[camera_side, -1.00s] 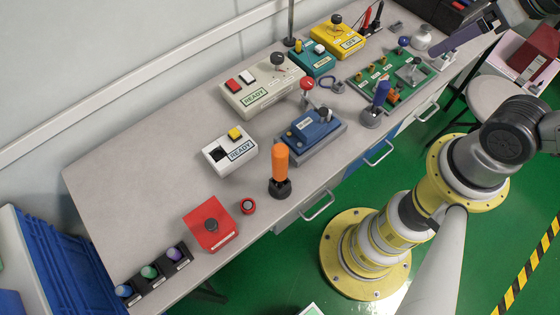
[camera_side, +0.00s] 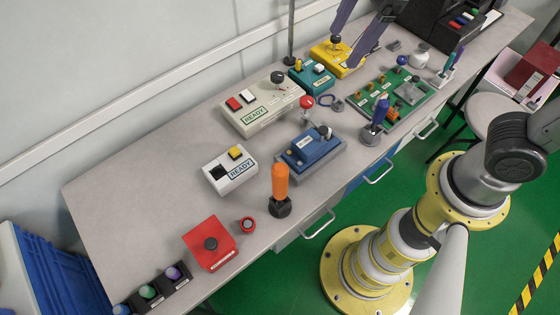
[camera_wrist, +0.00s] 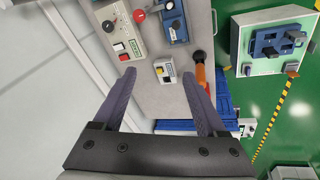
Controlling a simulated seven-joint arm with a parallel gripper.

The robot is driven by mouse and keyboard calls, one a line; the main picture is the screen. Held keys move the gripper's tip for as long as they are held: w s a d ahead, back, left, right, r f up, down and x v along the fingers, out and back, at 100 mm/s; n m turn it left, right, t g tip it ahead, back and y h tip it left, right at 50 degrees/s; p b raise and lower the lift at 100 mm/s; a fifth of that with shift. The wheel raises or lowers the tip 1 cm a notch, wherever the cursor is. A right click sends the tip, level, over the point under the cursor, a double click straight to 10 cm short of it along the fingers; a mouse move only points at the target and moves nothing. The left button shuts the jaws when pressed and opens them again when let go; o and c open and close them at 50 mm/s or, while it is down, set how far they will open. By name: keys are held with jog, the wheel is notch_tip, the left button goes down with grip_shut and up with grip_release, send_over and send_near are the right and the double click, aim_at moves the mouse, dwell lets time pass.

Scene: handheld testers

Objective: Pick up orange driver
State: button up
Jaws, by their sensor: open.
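The orange driver (camera_side: 280,181) stands upright in a dark round holder (camera_side: 280,208) at the bench's front edge; its lower end is hidden in the holder. My gripper (camera_side: 343,48) is open and empty, high above the far part of the bench near the yellow tester, well apart from the driver. In the wrist view, my gripper (camera_wrist: 160,75) shows two purple fingers spread wide. The orange driver (camera_wrist: 201,74) appears there just beyond the right finger, which partly covers it.
A blue-handled driver (camera_side: 381,108) stands in another holder farther right. A thin post (camera_side: 291,30) rises at the back edge.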

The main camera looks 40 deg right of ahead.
jog(key=a+f+n+g, duration=0.2)
jog(key=a+f+n, duration=0.25)
jog(key=a, duration=0.45)
jog(key=n+g+h, duration=0.1)
jog(key=n, duration=0.1)
send_near(279, 183)
jog(key=shift+w+d+r, duration=0.15)
jog(key=shift+w+d, duration=0.2)
jog(key=shift+w, duration=0.2)
jog(key=shift+s+f, duration=0.1)
jog(key=shift+f, duration=0.2)
notch_tip(279, 183, down, 13)
grip_shut()
